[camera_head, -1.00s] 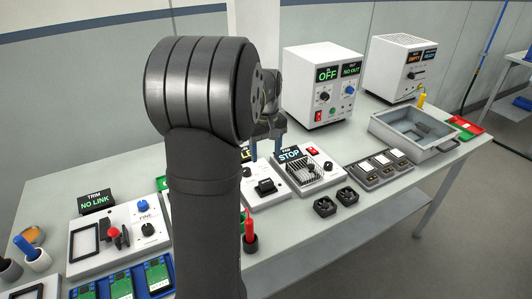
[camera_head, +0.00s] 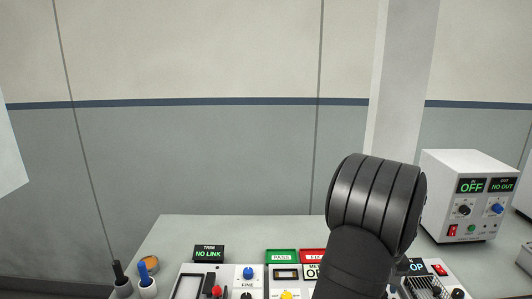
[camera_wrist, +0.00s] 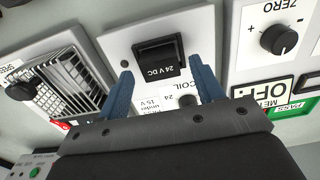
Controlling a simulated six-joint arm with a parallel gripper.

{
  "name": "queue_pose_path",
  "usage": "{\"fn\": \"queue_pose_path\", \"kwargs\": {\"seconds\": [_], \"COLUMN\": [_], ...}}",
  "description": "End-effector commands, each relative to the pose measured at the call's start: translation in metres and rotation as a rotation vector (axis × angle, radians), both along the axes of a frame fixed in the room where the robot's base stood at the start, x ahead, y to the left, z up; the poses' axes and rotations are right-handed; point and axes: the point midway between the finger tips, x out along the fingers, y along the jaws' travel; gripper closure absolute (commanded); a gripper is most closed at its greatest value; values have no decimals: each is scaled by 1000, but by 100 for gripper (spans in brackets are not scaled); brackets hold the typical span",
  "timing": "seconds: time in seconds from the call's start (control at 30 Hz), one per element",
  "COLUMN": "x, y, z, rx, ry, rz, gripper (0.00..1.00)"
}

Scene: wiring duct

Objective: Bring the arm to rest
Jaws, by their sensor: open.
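My arm (camera_head: 375,205) shows in the head view as a dark ribbed joint and link in front of the bench, and it hides my gripper there. In the wrist view my gripper (camera_wrist: 162,68) has its two blue fingers spread apart with nothing held between them. The fingers are over a white panel marked COIL (camera_wrist: 115,45). A black block labelled 24 V DC (camera_wrist: 158,62) sits on that panel and appears between the fingers. I cannot tell whether the fingers touch the panel.
In the wrist view a fan grille (camera_wrist: 68,80) is left and a ZERO knob panel (camera_wrist: 278,40) right. In the head view a white supply box (camera_head: 465,195) stands right, a NO LINK panel (camera_head: 209,254) left. The wall behind is bare.

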Motion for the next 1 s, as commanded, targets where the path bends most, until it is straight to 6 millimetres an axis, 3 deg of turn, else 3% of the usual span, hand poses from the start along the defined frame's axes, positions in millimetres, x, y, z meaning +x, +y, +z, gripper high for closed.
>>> {"fn": "queue_pose_path", "kwargs": {"seconds": [0.2,0.57,0.77,0.97,1.0], "x": [0,-1,-1,-1,0], "y": [0,0,1,1,0], "z": [20,23,12,-21,-5], "rx": [0,1,3,4,-2], "ry": [1,2,4,6,-3], "rz": [0,0,0,0,0], "gripper": [39,39,39,39,39]}}
